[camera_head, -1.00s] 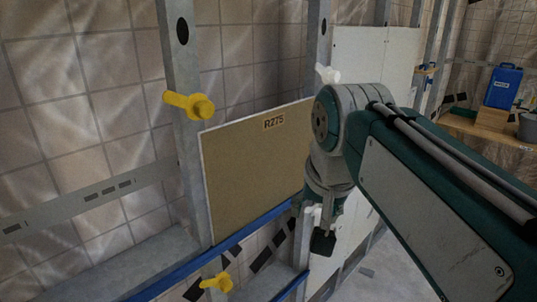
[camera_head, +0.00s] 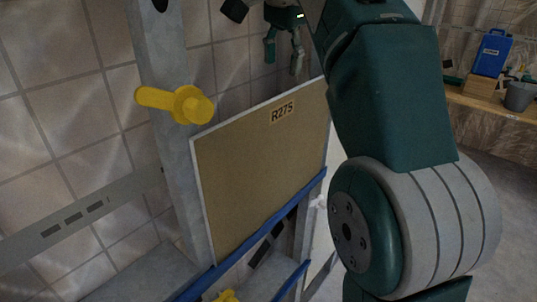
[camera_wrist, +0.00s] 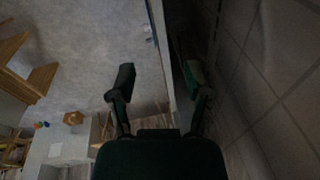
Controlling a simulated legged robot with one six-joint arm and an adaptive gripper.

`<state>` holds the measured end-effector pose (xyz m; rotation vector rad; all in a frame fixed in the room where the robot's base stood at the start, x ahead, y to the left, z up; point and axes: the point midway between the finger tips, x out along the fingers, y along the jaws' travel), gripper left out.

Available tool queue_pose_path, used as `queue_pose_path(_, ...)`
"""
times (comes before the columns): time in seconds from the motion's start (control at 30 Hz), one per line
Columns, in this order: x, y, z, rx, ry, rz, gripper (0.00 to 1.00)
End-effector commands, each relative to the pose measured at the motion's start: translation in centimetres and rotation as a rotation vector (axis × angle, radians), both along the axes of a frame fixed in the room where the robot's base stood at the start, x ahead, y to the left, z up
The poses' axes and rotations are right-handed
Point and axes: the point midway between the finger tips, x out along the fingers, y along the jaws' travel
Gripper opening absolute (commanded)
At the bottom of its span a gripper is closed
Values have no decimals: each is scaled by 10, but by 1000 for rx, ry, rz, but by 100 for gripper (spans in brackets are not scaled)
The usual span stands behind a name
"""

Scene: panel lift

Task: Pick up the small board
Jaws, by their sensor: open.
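The small board (camera_head: 262,165) is tan, has a pale edge and is marked R275. It stands tilted in the picture against the metal framing, its lower edge along a blue rail (camera_head: 255,236). My gripper (camera_head: 283,62) is open and empty, pointing down above the board's top edge in the head view. In the wrist view my gripper (camera_wrist: 160,82) shows its two dark fingers apart, with a pale panel edge (camera_wrist: 162,45) running between them. That edge appears to be the board's; its distance from the fingertips is hard to tell. My arm hides the area right of the board.
A yellow clamp (camera_head: 178,104) sits on the metal stud (camera_head: 165,60) left of the board, near its upper left corner. Another yellow clamp (camera_head: 227,297) shows below the rail. A tiled wall is behind.

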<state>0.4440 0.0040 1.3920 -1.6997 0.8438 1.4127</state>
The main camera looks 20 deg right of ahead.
Motion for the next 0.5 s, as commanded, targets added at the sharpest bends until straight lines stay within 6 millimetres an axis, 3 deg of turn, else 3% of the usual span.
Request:
queue_pose_path(0.17,2,-2,0,5,4,-25,64)
queue_pose_path(0.5,8,0,-35,2,6,-21,64)
